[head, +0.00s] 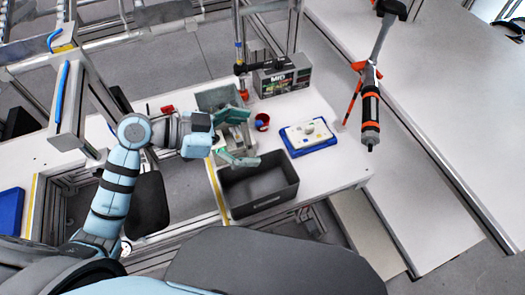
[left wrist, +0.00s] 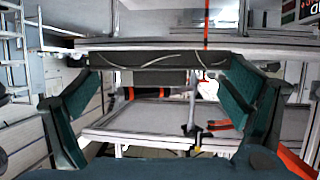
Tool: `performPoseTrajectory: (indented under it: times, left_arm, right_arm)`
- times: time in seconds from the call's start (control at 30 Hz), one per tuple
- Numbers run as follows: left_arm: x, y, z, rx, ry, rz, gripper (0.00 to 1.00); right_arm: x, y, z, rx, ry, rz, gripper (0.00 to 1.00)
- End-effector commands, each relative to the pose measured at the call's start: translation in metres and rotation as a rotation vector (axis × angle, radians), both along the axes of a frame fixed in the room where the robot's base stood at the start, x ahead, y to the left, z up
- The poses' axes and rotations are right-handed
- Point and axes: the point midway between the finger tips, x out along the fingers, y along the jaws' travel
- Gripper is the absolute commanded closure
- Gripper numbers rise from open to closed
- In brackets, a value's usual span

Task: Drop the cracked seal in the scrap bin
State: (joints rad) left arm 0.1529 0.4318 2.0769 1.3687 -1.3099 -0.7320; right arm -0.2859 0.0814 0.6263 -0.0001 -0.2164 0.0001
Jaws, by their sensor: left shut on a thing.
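My left gripper (head: 243,128) reaches in from the left over the white table, its green fingers spread wide around a grey piece. In the left wrist view, a dark grey bar with thin pale crack-like lines, the cracked seal (left wrist: 150,77), spans between the fingertips of the left gripper (left wrist: 162,82). A large dark grey open bin (head: 265,206), which looks like the scrap bin, stands just below the gripper in the head view. Its inside looks empty and its label is unreadable. My right gripper is not in view.
A grey-green bin (head: 208,102) stands behind the gripper. A red cup (head: 262,122), a blue tray (head: 313,151) with a pale part, and a grey labelled box (head: 283,82) are to the right. An orange-black tool (head: 370,118) hangs farther right.

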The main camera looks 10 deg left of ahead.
Motion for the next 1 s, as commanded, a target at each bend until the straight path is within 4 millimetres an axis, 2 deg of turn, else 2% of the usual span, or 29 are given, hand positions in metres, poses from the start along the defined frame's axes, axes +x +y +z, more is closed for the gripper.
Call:
performPoseTrajectory:
  times: [0.03, 0.13, 0.33, 0.5, 0.63, 0.77, 0.8, 0.83, 0.9, 1.0]
  left_arm:
    - [-0.002, -0.005, 0.004, -0.004, -0.001, -0.015, 0.24]
    - [-0.012, -0.009, -0.002, -0.002, -0.008, -0.029, 0.24]
    - [-0.025, -0.01, -0.031, -0.004, -0.017, -0.032, 0.24]
    - [-0.011, -0.008, -0.056, -0.002, -0.005, -0.027, 0.24]
    - [-0.004, -0.008, -0.06, -0.003, 0.001, -0.024, 0.24]
    - [-0.001, -0.008, -0.059, -0.002, 0.003, -0.024, 0.24]
    - [-0.001, -0.008, -0.059, -0.002, 0.003, -0.024, 0.04]
    - [-0.001, -0.008, -0.059, -0.002, 0.003, -0.024, 0.0]
    - [-0.001, -0.008, -0.059, -0.002, 0.004, -0.024, 0.0]
    - [-0.001, -0.008, -0.059, -0.002, 0.004, -0.024, 0.0]
  right_arm:
    - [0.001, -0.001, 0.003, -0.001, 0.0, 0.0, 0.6]
    - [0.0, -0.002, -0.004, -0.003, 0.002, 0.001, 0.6]
    - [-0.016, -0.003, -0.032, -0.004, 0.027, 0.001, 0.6]
    - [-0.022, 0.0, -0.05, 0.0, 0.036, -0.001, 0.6]
    - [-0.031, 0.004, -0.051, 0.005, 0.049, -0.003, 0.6]
    - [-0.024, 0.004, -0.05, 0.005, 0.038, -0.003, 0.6]
    - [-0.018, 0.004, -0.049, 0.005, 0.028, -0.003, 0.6]
    - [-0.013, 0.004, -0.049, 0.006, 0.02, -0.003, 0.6]
    - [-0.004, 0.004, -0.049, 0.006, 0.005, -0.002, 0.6]
    - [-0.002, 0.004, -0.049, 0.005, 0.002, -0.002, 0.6]
